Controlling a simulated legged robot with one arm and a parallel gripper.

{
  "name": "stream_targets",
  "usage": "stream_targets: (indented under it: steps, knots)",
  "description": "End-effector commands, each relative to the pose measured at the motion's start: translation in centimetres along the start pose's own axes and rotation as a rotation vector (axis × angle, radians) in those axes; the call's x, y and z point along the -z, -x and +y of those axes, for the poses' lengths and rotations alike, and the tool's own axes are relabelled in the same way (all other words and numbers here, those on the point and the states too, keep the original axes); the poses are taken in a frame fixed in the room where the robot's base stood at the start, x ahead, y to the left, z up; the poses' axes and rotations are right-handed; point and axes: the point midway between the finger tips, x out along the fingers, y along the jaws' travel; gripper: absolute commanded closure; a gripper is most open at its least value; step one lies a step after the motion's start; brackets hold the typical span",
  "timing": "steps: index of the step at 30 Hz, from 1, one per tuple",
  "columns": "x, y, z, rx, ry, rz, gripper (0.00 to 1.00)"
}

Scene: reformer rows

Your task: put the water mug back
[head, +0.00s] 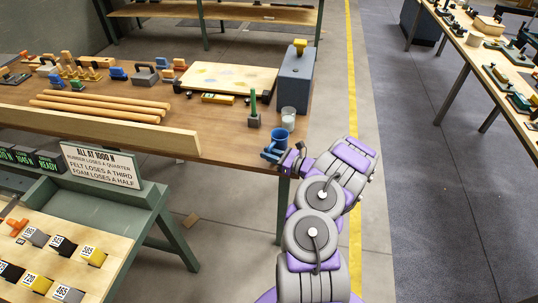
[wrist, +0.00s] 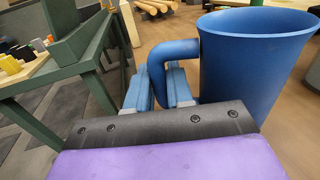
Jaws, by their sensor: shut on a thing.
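A blue mug (head: 279,136) is at the front right edge of the wooden table in the head view. It fills the right of the wrist view (wrist: 250,65), upright, with its handle (wrist: 165,52) toward the left. My gripper (head: 272,155) is at the mug's near side. In the wrist view, the blue fingers of my gripper (wrist: 162,86) are shut on the mug's handle. Whether the mug's base touches the table is hidden.
A whitish cup (head: 288,115) stands just behind the mug, beside a grey box (head: 295,78). A small block with a green post (head: 253,112) stands to the left. A sign (head: 101,164) rises from a green stand at left. Bare tabletop (head: 222,125) lies left of the mug.

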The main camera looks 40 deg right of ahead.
Motion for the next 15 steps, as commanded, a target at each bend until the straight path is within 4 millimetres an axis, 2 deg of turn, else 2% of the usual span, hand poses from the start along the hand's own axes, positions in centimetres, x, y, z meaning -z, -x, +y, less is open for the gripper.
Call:
stream_targets:
  steps: [1, 2, 9, 15]
  knots:
    - [0.03, 0.00, -0.01, 0.000, 0.000, -0.001, 1.00]
    - [0.04, 0.00, -0.01, 0.000, 0.000, 0.000, 0.77]
    - [-0.08, -0.13, 0.21, 0.000, 0.003, 0.001, 0.54]
    - [-0.06, -0.12, 0.19, 0.000, 0.002, 0.001, 0.54]
